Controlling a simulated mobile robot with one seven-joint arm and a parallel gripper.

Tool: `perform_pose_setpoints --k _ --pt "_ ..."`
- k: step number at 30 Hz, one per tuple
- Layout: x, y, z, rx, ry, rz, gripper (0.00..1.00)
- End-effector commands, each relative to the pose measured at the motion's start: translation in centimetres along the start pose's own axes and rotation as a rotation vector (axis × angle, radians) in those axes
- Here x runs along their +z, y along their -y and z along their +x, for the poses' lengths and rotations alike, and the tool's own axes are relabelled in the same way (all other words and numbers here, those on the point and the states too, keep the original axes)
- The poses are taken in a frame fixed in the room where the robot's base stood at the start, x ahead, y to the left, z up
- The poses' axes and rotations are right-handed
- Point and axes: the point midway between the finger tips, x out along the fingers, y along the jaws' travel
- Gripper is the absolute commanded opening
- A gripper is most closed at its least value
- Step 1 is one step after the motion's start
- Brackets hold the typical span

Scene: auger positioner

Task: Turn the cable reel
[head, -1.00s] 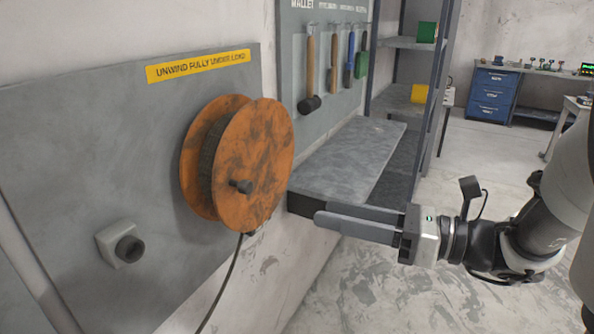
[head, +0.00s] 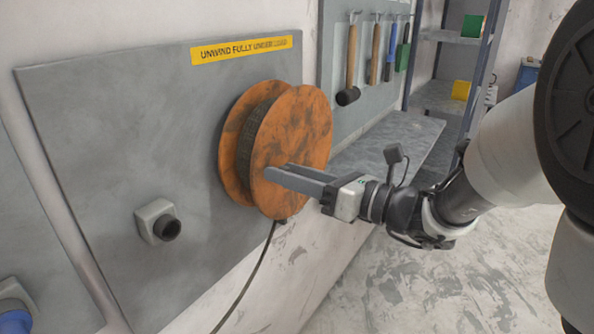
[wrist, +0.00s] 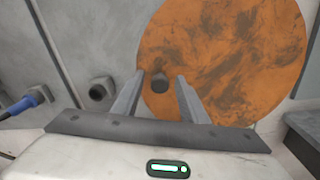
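The cable reel (head: 300,122) is an orange, scuffed spool mounted on a grey wall panel, with dark cable wound between its discs. A short dark knob (wrist: 160,84) sticks out of its front disc, off centre toward the left in the wrist view. In the head view the knob is hidden behind my fingers. My gripper (head: 268,174) is at the reel's front face. In the wrist view my gripper (wrist: 159,76) is open, with one finger to each side of the knob. I cannot tell whether either finger touches it.
A yellow "UNWIND FULLY UNDER LOAD" label (head: 240,50) is above the reel. A loose cable (head: 250,275) hangs below. A socket (head: 158,221) projects from the panel at lower left, and a blue plug (head: 14,314) is farther left. A grey shelf (head: 385,148) lies behind the reel.

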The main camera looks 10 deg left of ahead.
Motion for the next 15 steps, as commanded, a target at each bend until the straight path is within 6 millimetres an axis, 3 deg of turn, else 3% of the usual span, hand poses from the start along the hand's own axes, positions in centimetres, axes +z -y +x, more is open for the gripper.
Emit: perform_pose_setpoints --k 12,15 --pt "-0.04 -0.01 0.93 0.0 -0.001 0.0 0.4" --pt "-0.04 -0.02 0.92 0.0 -0.001 0.0 0.23"
